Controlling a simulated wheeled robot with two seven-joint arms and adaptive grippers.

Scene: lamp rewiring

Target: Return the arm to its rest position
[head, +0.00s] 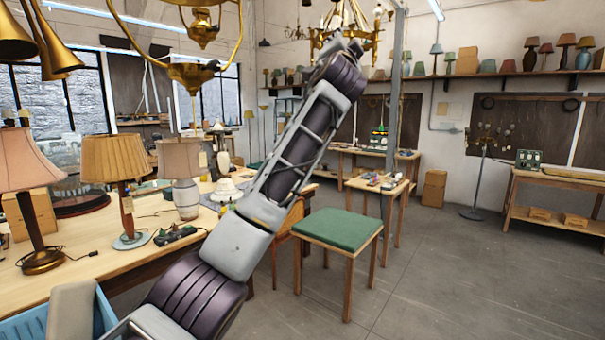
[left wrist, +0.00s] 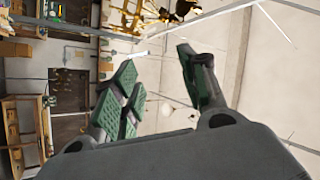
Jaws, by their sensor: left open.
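My left arm (head: 238,240) rises from the lower left of the head view to the upper middle. Its far end, with the left gripper (head: 350,44), is raised high and overlaps the brass chandelier in the picture; the fingers are hard to make out there. In the left wrist view the left gripper (left wrist: 163,82) has its green-padded fingers spread apart with nothing between them. That view is turned sideways and shows ceiling and background between the fingers. My right gripper is not in view.
A long workbench (head: 85,250) at left holds a pink-shaded lamp (head: 38,200), a pleated lamp (head: 120,190) and other lamps. A blue crate (head: 30,325) is at lower left. A green-topped stool (head: 338,229) stands beyond my arm. Brass fittings (head: 200,70) hang overhead.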

